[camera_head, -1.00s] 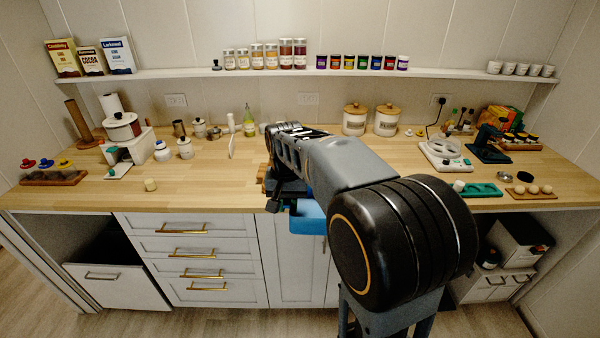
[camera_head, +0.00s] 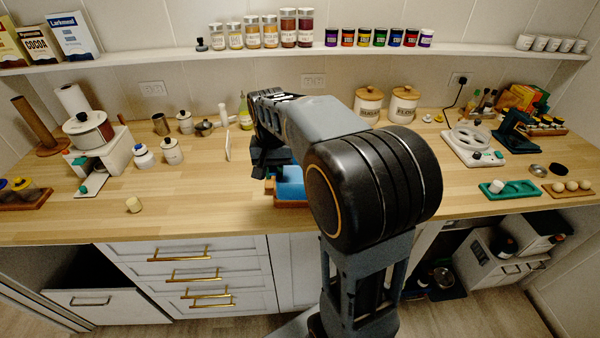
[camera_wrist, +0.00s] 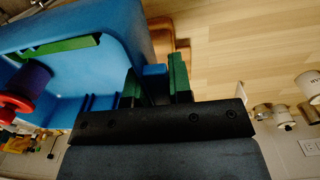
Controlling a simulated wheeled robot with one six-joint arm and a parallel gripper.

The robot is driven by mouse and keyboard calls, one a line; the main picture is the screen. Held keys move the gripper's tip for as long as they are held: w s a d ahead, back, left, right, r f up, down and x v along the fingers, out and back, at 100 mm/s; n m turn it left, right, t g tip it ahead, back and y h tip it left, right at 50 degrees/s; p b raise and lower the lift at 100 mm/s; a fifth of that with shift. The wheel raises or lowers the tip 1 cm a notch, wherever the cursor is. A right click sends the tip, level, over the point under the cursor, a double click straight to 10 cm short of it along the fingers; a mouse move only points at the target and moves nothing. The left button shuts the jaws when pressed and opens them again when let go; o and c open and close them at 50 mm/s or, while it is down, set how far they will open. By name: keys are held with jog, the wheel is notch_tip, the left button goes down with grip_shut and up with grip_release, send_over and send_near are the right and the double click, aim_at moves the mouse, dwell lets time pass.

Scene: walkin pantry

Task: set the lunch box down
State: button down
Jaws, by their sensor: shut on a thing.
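The blue lunch box (camera_wrist: 120,30) fills the left of the wrist view. A dark blue and red round item (camera_wrist: 30,90) and a green strip (camera_wrist: 60,47) show inside it. My gripper (camera_wrist: 154,84) is shut on the box's side, with one green-tipped finger on each side of a blue part of it. In the head view the box (camera_head: 290,188) is partly hidden behind my arm, at the front middle of the counter. A brown wooden tray (camera_head: 292,205) shows just under it. I cannot tell whether the box touches the tray.
The wooden counter (camera_head: 215,195) is clear left of the box. Two lidded canisters (camera_head: 368,103) stand behind my arm. A white appliance (camera_head: 472,145) and green tray (camera_head: 512,189) are at right.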

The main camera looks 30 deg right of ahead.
jog(key=w+d+f+p, duration=0.1)
jog(key=w+d+f, duration=0.3)
jog(key=w+d+f+p, duration=0.1)
jog(key=w+d+f, duration=0.3)
jog(key=shift+w+d+f, duration=0.15)
jog(key=shift+w+f, duration=0.1)
jog(key=shift+w, duration=0.1)
jog(key=shift+w+d+f+p, duration=0.25)
jog(key=shift+f+p, duration=0.15)
jog(key=shift+f, duration=1.55)
jog(key=c, duration=1)
grip_release()
jog(key=shift+c, duration=0.2)
